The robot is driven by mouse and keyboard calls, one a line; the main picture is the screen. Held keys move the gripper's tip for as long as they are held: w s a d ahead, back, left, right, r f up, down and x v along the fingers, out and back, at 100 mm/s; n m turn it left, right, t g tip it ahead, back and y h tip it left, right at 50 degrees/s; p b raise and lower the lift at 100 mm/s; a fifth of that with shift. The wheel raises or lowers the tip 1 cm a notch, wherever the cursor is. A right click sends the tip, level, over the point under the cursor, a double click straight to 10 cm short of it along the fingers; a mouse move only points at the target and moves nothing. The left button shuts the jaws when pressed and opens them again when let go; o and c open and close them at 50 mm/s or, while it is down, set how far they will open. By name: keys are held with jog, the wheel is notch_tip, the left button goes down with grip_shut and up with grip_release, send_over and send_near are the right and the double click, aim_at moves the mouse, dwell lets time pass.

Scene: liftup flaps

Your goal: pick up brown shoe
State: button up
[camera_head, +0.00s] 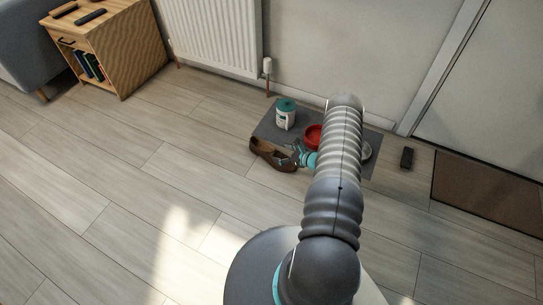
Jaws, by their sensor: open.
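The brown shoe (271,155) lies on the floor at the front left edge of a grey mat (263,129). My gripper (299,154) is at the right end of the shoe, partly hidden behind my arm. It is open. From this view I cannot tell whether its fingers touch the shoe or sit around it.
A dark object (407,157) lies right of the mat, near a brown doormat (487,192). A radiator (211,34) is behind. Floor at left is clear.

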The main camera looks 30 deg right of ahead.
aim_at(275, 152)
jog(key=x, duration=0.5)
jog(key=shift+s+a+f, duration=0.1)
jog(key=shift+s+f, duration=0.05)
jog(key=c, duration=1.5)
